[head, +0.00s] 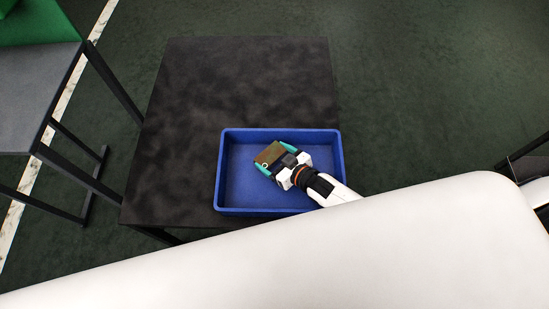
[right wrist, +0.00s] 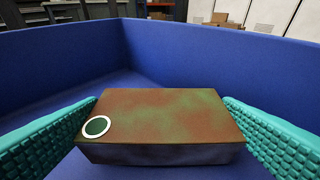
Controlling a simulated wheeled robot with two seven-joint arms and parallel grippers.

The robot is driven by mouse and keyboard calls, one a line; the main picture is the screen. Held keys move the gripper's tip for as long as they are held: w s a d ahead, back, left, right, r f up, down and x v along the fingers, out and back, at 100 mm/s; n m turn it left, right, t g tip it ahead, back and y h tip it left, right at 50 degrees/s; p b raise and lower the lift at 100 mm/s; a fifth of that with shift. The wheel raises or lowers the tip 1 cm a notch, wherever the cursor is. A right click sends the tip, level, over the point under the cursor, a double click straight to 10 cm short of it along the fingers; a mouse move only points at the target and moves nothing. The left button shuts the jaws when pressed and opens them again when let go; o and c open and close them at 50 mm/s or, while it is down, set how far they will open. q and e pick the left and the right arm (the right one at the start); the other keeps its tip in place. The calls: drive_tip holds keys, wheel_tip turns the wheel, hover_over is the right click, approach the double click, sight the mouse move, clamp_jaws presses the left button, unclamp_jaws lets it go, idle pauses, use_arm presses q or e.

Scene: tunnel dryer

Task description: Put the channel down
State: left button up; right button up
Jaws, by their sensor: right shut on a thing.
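The channel (head: 269,153) is a brownish-green block with a white-ringed dark green disc on one corner. It also shows in the right wrist view (right wrist: 165,115), between two teal ribbed fingers. My right gripper (head: 275,157) is shut on it, over the inside of the blue tray (head: 221,170). In the right wrist view the tray walls (right wrist: 210,65) rise around and above the channel. I cannot tell whether the channel touches the tray floor. My left gripper is not in view.
The tray stands on a dark table (head: 230,80), whose far and left parts are bare. A grey table (head: 40,85) with a green thing (head: 35,22) stands at the left. A large white surface fills the front of the head view.

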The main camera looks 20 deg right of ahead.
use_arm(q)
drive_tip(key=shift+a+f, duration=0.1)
use_arm(e)
drive_tip(key=shift+f, duration=0.2)
drive_tip(key=shift+f, duration=0.15)
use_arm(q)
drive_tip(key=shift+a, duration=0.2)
use_arm(e)
drive_tip(key=o, duration=0.8)
drive_tip(key=shift+c, duration=0.2)
drive_tip(key=shift+r, duration=0.3)
drive_tip(key=p+v, duration=0.1)
drive_tip(key=v, duration=1.1)
drive_tip(key=shift+f, duration=0.1)
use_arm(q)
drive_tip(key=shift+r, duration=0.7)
